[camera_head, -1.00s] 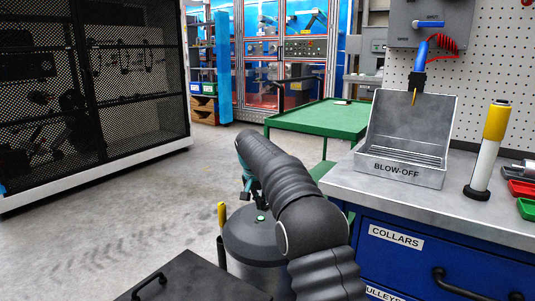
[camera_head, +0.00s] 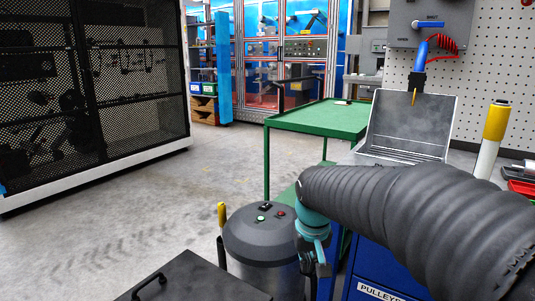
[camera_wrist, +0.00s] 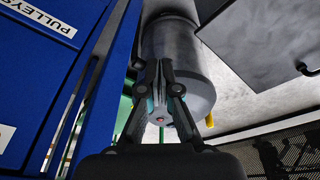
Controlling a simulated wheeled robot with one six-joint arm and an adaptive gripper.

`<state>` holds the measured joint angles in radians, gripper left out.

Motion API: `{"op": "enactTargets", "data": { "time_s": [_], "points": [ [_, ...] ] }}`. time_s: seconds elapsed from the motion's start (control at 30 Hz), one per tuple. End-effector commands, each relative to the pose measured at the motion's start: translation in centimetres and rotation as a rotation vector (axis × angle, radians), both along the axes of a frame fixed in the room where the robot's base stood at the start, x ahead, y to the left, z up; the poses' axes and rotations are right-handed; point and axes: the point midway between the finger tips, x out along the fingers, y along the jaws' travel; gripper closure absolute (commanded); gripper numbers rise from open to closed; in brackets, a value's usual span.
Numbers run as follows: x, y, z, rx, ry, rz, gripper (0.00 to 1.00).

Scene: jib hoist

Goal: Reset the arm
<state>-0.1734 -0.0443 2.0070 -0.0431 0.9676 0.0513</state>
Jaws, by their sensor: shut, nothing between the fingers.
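My arm, in a ribbed dark grey sleeve, reaches in from the right of the head view and ends in a teal wrist. My gripper (camera_head: 323,268) hangs below that wrist, between the grey drum (camera_head: 265,245) and the blue drawer cabinet (camera_head: 385,262). In the wrist view my gripper (camera_wrist: 158,66) is shut, with its fingers together and nothing between them. The drum (camera_wrist: 187,55) shows behind the fingers there. Contact between them cannot be told.
A metal blow-off tray (camera_head: 410,125) and a yellow-and-white post (camera_head: 490,140) stand on the bench, partly hidden by my arm. A green table (camera_head: 320,118) stands behind. A mesh cage (camera_head: 90,90) is at left. The floor (camera_head: 120,215) between is clear.

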Motion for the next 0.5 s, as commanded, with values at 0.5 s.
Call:
{"op": "enactTargets", "data": {
  "time_s": [0.5],
  "points": [
    [-16.5,-5.0,-1.2,0.04,-0.119,-0.07,1.0]
  ]
}}
